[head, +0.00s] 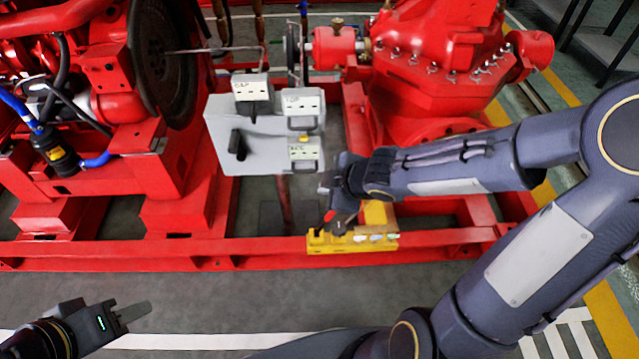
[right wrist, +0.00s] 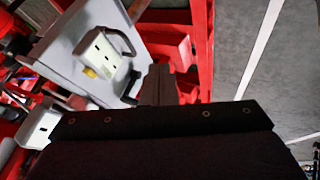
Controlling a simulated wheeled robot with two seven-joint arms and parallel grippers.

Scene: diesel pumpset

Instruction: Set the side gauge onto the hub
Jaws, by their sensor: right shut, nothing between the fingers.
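In the head view, a grey panel (head: 222,133) stands between the red engine and the red pump. It carries white labelled blocks: one upper left (head: 250,88), one upper right (head: 302,102) and one lower right (head: 305,152). Their lettering is too small to read surely, so I cannot tell which is the side gauge. A hub-like disc (head: 291,52) is behind the panel, partly hidden. My right gripper (head: 326,184) is shut and empty, just below and right of the lower right block. In the right wrist view its fingers (right wrist: 158,84) point beside a white handled block (right wrist: 103,54). My left gripper (head: 134,312) is low at the left, away from everything.
A yellow holder (head: 350,241) sits on the red base rail (head: 200,247), below my right gripper. The dark flywheel (head: 160,55) is left of the panel, and the red pump (head: 440,65) is right. Grey floor in front of the rail is clear.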

